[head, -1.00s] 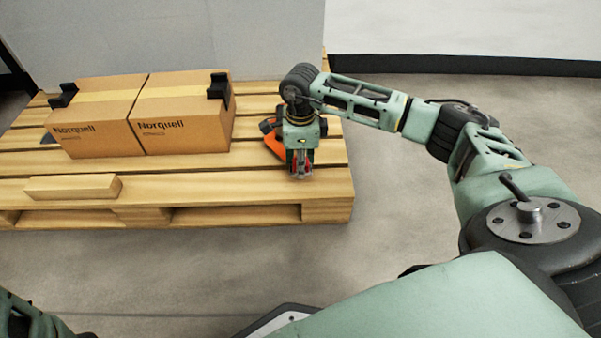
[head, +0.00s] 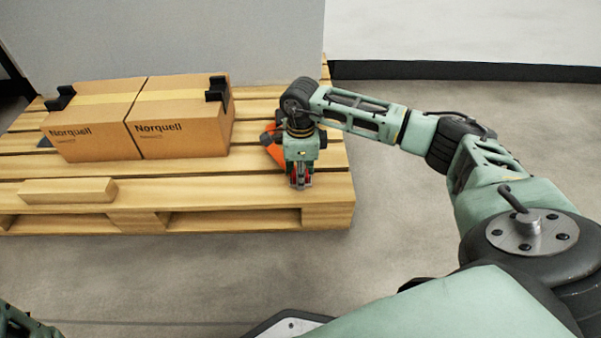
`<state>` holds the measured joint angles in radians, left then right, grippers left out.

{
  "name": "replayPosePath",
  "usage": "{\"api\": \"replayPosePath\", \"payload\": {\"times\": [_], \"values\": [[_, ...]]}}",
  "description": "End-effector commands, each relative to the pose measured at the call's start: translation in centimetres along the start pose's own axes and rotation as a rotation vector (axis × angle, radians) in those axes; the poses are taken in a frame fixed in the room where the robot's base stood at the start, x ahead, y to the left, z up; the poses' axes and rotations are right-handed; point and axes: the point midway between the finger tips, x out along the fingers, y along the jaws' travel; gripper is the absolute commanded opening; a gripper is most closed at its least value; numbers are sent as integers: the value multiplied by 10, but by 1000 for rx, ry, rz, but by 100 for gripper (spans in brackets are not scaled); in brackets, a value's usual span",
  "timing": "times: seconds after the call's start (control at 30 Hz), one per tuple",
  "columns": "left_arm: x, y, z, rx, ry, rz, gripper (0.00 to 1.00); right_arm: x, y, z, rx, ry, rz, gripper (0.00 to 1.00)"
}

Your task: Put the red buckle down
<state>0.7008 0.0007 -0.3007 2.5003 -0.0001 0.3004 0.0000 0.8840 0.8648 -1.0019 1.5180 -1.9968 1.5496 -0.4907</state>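My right gripper (head: 300,178) points down over the front right corner of the wooden pallet. A small red piece, the red buckle (head: 300,172), shows between its fingers, which look closed around it. Most of the buckle is hidden by the fingers. The gripper is low, close to the pallet's front board; I cannot tell whether the buckle touches the wood. My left gripper is out of view; only a bit of my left arm shows at the lower left corner.
The pallet (head: 235,187) carries two cardboard boxes (head: 90,128) with black corner pieces (head: 218,89). A wooden block (head: 67,191) lies at the front left. An orange and black tool (head: 270,144) lies partly hidden behind my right gripper. The front board between block and gripper is clear.

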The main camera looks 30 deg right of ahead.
Motion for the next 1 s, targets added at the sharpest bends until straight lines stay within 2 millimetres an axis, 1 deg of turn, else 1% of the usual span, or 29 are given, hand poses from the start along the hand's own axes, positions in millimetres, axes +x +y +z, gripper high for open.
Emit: {"api": "replayPosePath", "payload": {"times": [0.03, 0.17, 0.2, 0.53, 0.63, 0.7, 0.77, 1.0], "values": [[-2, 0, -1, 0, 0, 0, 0, 11, 3, -2, 1, 9, 5, 37], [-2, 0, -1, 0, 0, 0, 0, 12, 3, -2, 0, 9, 7, 48], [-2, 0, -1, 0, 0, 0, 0, 12, 4, -2, 0, 9, 7, 50], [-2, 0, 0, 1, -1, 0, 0, 10, 6, -2, -3, 10, 13, 50], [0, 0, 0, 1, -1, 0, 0, 5, 6, -1, -4, 9, 14, 50], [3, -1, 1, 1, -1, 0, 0, -5, 5, -1, -4, 7, 12, 50], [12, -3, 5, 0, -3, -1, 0, -20, 4, -1, -4, 7, 10, 50], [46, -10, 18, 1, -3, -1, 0, -78, 2, -1, -1, 5, 6, 50]]}}
